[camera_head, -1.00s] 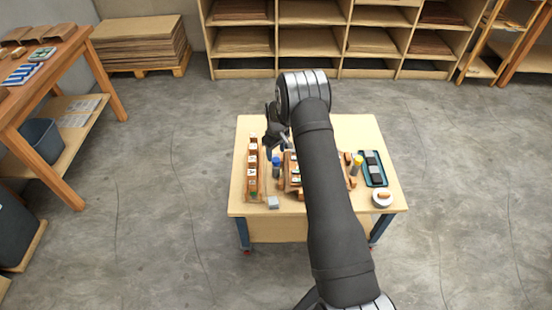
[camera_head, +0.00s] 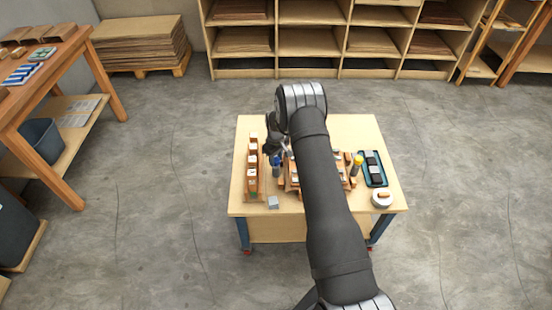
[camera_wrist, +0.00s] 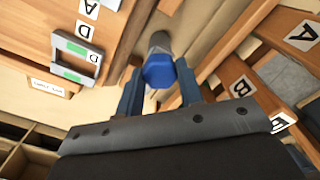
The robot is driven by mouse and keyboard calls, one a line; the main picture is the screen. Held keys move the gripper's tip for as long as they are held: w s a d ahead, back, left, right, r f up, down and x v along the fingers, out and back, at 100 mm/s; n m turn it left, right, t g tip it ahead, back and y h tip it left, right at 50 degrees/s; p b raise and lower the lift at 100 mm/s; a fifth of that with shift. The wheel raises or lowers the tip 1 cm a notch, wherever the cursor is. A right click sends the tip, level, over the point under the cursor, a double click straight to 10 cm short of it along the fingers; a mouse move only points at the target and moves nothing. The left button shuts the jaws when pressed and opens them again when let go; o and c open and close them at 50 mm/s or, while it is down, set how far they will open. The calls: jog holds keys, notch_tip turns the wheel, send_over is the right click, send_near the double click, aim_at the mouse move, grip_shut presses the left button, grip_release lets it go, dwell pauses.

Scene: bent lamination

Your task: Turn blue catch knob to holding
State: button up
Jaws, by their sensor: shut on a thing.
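The blue catch knob (camera_wrist: 158,72) shows in the wrist view as a blue hexagonal cap on a grey cylinder. My gripper (camera_wrist: 160,88) has one finger on each side of the knob and is shut on it. In the head view the blue knob (camera_head: 276,160) is small, on the left part of the table, with my gripper (camera_head: 274,152) right at it. My arm hides much of the wooden fixture (camera_head: 290,182) to its right. The exact turn of the knob cannot be told.
A wooden rack with lettered tiles (camera_head: 252,188) stands left of the knob. A yellow knob (camera_head: 358,159), a dark tray (camera_head: 374,182) and a white round dish (camera_head: 382,196) are on the right. A grey block (camera_head: 273,202) lies near the front. The table's back is clear.

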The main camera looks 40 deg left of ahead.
jog(key=shift+m, duration=0.3)
jog(key=m, duration=1.3)
jog(key=shift+m, duration=2.1)
jog(key=o, duration=1)
